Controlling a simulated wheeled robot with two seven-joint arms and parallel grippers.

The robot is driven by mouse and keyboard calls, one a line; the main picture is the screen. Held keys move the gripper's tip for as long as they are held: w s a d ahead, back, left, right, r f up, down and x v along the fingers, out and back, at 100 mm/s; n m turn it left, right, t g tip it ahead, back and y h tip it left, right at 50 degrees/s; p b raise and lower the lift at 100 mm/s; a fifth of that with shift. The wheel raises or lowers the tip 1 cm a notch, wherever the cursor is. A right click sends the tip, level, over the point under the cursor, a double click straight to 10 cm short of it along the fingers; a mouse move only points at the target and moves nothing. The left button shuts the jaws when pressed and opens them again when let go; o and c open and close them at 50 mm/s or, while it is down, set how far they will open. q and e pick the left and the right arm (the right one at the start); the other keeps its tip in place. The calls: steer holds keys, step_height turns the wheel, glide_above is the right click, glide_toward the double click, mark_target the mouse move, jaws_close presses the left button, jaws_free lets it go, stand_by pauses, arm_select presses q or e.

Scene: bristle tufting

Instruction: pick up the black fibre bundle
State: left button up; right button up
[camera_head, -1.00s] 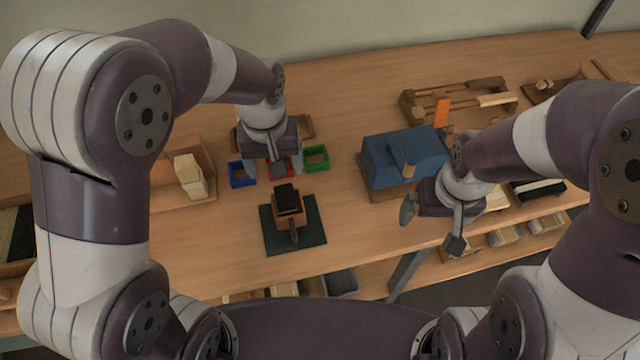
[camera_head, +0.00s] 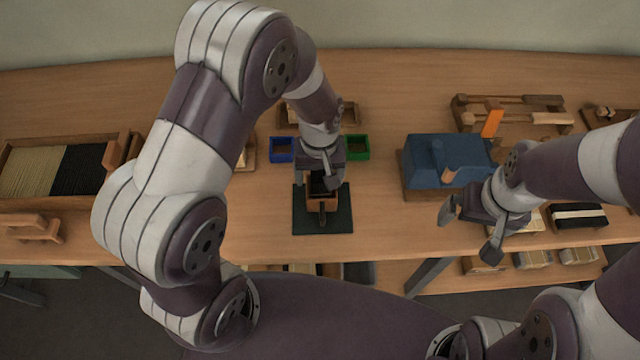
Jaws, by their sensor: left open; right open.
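A small wooden holder (camera_head: 323,203) stands on a dark green mat (camera_head: 341,222) near the table's front edge. A black block of fibre (camera_head: 318,187) sits in its top, partly hidden by my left gripper. My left gripper (camera_head: 320,181) is open and hangs over the back of the holder; I cannot tell whether it touches the black block. More black fibre (camera_head: 80,168) lies beside pale fibre (camera_head: 32,170) in a wooden tray (camera_head: 122,150) at the far left. My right gripper (camera_head: 470,229) is open and empty near the front edge, right of the mat.
A blue bin (camera_head: 281,150) and a green bin (camera_head: 357,148) flank my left gripper. A blue machine (camera_head: 440,165) stands right of them. A wooden frame with an orange part (camera_head: 492,122) is behind it. A small wooden stand (camera_head: 35,228) is front left. Bare table lies between mat and machine.

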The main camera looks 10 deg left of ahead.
arm_select(q)
steer(key=shift+w+f, duration=0.1)
steer(key=shift+f, duration=0.55)
steer(key=c, duration=1.1)
steer(key=shift+r, duration=0.15)
